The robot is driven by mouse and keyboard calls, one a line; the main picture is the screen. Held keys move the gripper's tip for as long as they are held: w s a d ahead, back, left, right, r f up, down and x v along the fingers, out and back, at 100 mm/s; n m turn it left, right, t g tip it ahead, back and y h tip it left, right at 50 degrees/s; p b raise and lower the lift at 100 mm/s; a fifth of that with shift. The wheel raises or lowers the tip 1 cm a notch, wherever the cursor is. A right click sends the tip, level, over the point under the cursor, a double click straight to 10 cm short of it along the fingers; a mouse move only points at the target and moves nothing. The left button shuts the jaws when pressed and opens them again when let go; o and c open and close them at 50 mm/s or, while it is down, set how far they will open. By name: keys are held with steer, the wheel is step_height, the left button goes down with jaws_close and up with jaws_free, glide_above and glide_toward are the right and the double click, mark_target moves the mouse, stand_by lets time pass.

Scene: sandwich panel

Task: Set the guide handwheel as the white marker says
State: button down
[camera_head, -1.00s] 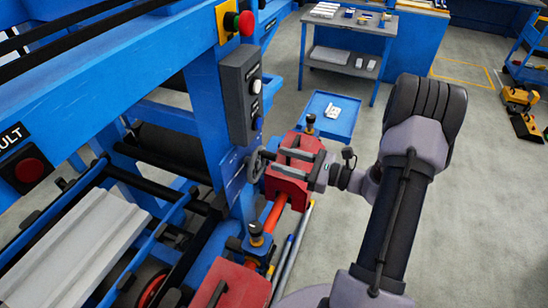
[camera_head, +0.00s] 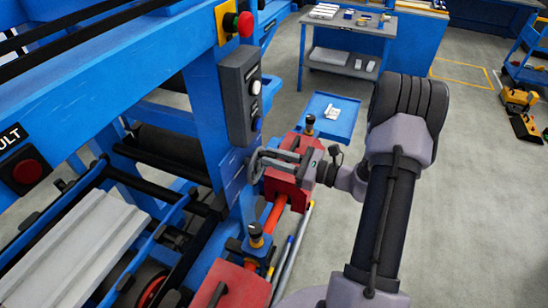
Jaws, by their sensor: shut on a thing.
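The guide handwheel (camera_head: 252,170) is a small dark grey wheel on the side of the blue machine frame, below the button box. My gripper (camera_head: 264,161) reaches it from the right, above the red block, and its fingers are shut on the handwheel's rim. The fingers cover part of the wheel. I cannot make out the white marker or any scale at this size.
The grey button box (camera_head: 241,97) hangs just above the handwheel. The red block (camera_head: 290,187) and an orange-red shaft (camera_head: 275,213) lie close below my gripper. A blue tray (camera_head: 330,117) stands behind.

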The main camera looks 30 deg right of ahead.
steer(key=m+p, duration=0.1)
steer(key=w+d+m, duration=0.1)
steer(key=m, duration=0.1)
steer(key=shift+d+f+m+p, duration=0.1)
steer(key=shift+m+p, duration=0.2)
steer(key=shift+p, duration=0.1)
step_height(320, 180, down, 10)
steer(key=m+p, duration=0.3)
steer(key=m, duration=2.5)
steer(key=shift+s+m, duration=0.15)
steer(key=shift+m, duration=0.15)
steer(key=shift+a, duration=0.2)
steer(key=c, duration=1.3)
jaws_free()
